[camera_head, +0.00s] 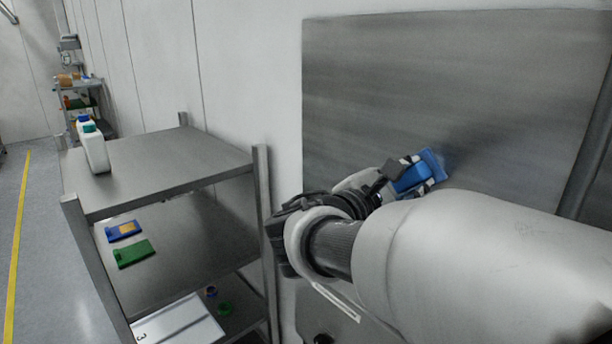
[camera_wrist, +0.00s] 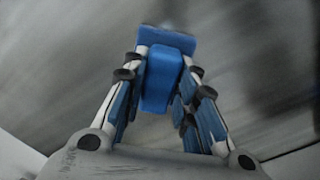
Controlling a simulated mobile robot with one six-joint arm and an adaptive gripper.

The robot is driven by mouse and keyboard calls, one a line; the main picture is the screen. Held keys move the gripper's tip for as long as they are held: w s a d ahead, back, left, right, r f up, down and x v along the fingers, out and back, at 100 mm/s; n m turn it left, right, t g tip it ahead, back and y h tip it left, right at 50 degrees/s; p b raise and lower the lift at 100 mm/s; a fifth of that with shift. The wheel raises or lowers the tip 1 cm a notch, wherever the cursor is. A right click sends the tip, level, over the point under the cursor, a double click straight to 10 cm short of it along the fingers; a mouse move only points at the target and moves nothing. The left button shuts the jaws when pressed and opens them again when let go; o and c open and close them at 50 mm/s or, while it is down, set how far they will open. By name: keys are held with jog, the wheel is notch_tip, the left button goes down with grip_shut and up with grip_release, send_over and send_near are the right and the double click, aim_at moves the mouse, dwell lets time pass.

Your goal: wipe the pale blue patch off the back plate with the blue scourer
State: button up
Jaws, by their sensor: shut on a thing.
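The back plate (camera_head: 450,80) is a large grey brushed metal sheet on the wall; it also fills the background of the wrist view (camera_wrist: 60,70). My gripper (camera_head: 408,176) is at the plate's lower middle, shut on the blue scourer (camera_head: 433,163). In the wrist view the scourer (camera_wrist: 165,42) has a blue grip block between my fingers (camera_wrist: 162,85) and a wider blue pad at its far end, at or very near the plate. A faint bluish smudge (camera_head: 447,160) shows on the plate just right of the pad. My arm hides the plate's lower part.
A metal shelf cart (camera_head: 165,170) stands left of the plate. White bottles with blue and green caps (camera_head: 95,148) stand on its top. A blue item (camera_head: 122,231) and a green item (camera_head: 134,253) lie on its middle shelf. A post (camera_head: 590,150) runs along the plate's right edge.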

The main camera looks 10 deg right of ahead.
aim_at(439, 180)
jog(key=shift+s+d+r+b, duration=0.1)
jog(key=shift+s+d+b, duration=0.4)
jog(key=shift+s, duration=0.4)
jog(key=shift+s+d+b, duration=0.25)
jog(key=shift+s+d, duration=0.4)
jog(key=shift+s, duration=0.25)
jog(key=shift+w, duration=0.1)
jog(key=shift+s+a, duration=0.25)
jog(key=shift+a, duration=0.2)
jog(key=shift+b+v, duration=0.35)
jog(key=shift+v, duration=2.2)
jog(key=shift+s+a, duration=0.1)
jog(key=shift+v, duration=1.35)
